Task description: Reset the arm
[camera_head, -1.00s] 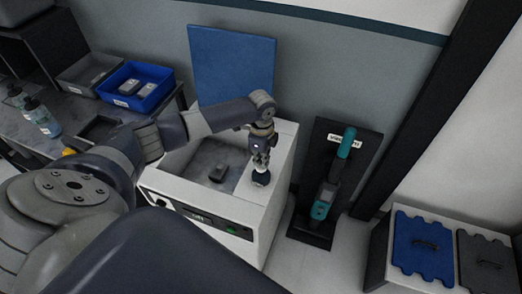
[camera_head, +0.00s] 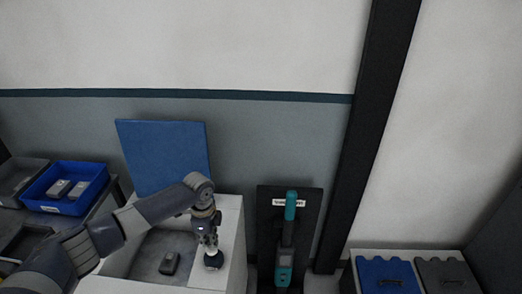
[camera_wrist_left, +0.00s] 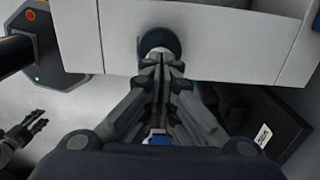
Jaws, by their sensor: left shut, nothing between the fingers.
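My left arm comes in from the lower left, and its gripper (camera_head: 208,240) points down over the right rim of the white open-topped machine (camera_head: 232,225). In the left wrist view my left gripper (camera_wrist_left: 161,62) has its fingers together with nothing between them. A dark round knob (camera_head: 213,260) stands on the rim just below the fingertips; it also shows beyond them in the left wrist view (camera_wrist_left: 158,40). Whether they touch is unclear. Dark gripper-like fingers, probably my right gripper (camera_wrist_left: 35,126), show at the left wrist view's lower left; their opening is too small to judge.
A blue bin (camera_head: 65,207) with grey blocks is at left. A teal tool (camera_head: 286,255) hangs on a black stand at right. Blue (camera_head: 387,275) and grey panels sit farther right.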

